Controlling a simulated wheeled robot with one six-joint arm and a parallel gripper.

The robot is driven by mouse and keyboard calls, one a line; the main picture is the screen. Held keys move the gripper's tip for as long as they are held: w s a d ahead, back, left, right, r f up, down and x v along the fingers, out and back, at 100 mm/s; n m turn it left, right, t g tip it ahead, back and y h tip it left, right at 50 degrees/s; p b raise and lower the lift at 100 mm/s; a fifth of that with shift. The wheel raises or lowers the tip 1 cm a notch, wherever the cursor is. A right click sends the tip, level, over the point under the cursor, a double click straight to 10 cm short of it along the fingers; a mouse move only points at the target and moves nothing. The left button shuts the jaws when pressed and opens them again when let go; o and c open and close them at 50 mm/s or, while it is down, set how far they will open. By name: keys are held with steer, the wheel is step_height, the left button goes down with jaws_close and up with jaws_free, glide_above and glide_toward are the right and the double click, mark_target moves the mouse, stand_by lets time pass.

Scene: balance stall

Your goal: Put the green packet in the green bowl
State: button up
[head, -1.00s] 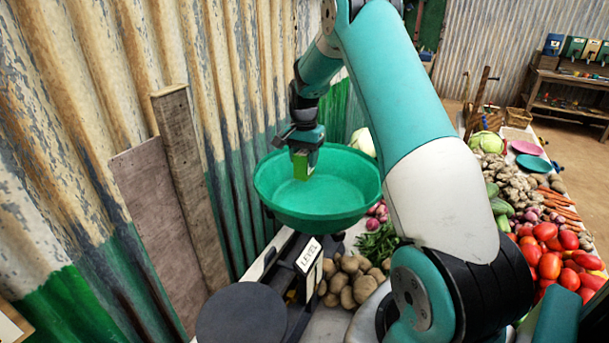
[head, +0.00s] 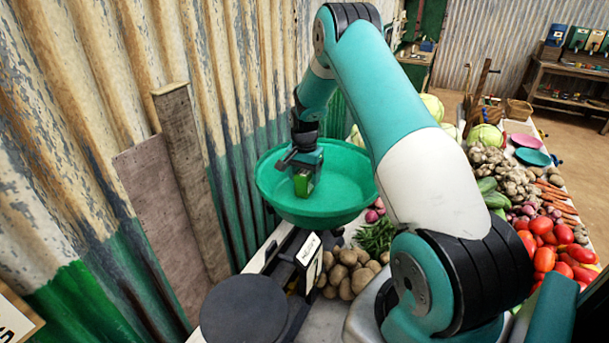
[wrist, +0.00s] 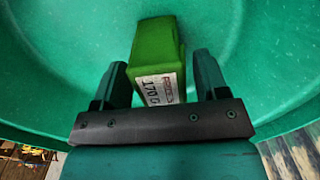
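The green packet (wrist: 158,50) is a small upright box with a white label reading 170 G. In the head view the packet (head: 302,185) hangs below my gripper (head: 305,170), inside the outline of the green bowl (head: 350,185). The bowl's wall (wrist: 260,60) fills most of the wrist view. I cannot tell whether the packet's lower end touches the bowl's floor.
The bowl sits on a balance scale with a dark round plate (head: 243,310) in front and a label plate (head: 308,250). Potatoes (head: 345,272) lie beside it. Tomatoes (head: 550,250) and other vegetables cover the right. A corrugated wall (head: 90,100) stands close on the left.

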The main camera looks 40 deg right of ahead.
mark_target(302, 172)
step_height(302, 172, up, 12)
steer(key=b, duration=0.5)
steer(key=s+a+r+n, duration=0.1)
steer(key=a+r+n, duration=0.3)
steer(key=a, duration=0.6)
steer(key=s+a+r+n+t+y, duration=0.1)
steer(key=s+a+r+n, duration=0.1)
steer(key=s+a+n, duration=0.6)
steer(key=s+a+r+n+y, duration=0.1)
steer(key=s+a+r+n, duration=0.3)
steer(key=a, duration=0.8)
steer(key=s+a+f+n+y, duration=0.1)
steer(key=s+a, duration=0.3)
steer(key=s, duration=0.4)
steer(key=s+a+n+g+y, duration=0.1)
steer(key=s+a+n, duration=0.3)
steer(key=s, duration=0.4)
steer(key=shift+s+f, duration=0.2)
steer(key=shift+f, duration=0.2)
steer(key=shift+f, duration=0.1)
